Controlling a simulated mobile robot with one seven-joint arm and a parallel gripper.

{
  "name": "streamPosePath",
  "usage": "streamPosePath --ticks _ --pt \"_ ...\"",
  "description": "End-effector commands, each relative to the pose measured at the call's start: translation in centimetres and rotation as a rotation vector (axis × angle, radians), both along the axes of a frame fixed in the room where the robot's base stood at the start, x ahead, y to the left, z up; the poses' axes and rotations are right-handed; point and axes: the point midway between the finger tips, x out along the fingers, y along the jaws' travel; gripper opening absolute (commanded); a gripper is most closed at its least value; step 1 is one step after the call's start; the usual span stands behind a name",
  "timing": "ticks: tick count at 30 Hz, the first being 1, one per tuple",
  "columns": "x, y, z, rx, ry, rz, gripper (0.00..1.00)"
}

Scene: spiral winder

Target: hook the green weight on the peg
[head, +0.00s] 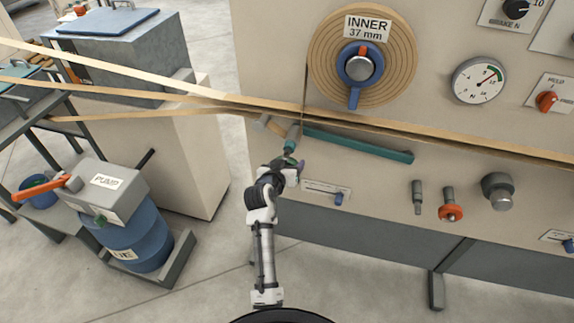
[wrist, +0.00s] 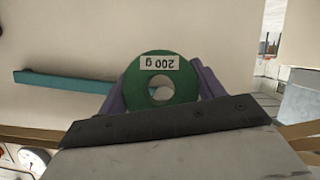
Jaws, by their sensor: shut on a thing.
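The green weight (wrist: 186,88) is a ring labelled 200 g with a round hole. In the wrist view it sits upright between the purple fingers of my gripper (wrist: 160,90), which is shut on it. The label is upside down there, and pale surface shows through the hole. In the head view my gripper (head: 289,166) is in front of the panel, below the brown strips; the weight is mostly hidden there. Short grey pegs stick out of the panel on the right, one plain (head: 417,196) and one with an orange disc (head: 450,211). I cannot tell which peg is meant.
A teal bar (head: 360,145) runs along the panel right of my gripper. Tan strips (head: 440,136) cross above it. A dial gauge (head: 479,81) and a grey knob (head: 498,191) are on the right. A blue pump drum (head: 135,240) stands left.

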Motion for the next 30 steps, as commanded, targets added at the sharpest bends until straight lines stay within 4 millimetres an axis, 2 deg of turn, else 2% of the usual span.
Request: streamPosePath --ticks 8,30 --pt "-1.0 0.4 0.0 -0.001 0.001 0.003 0.00" --pt "-8.7 2.9 0.0 -0.003 0.001 0.004 0.00"
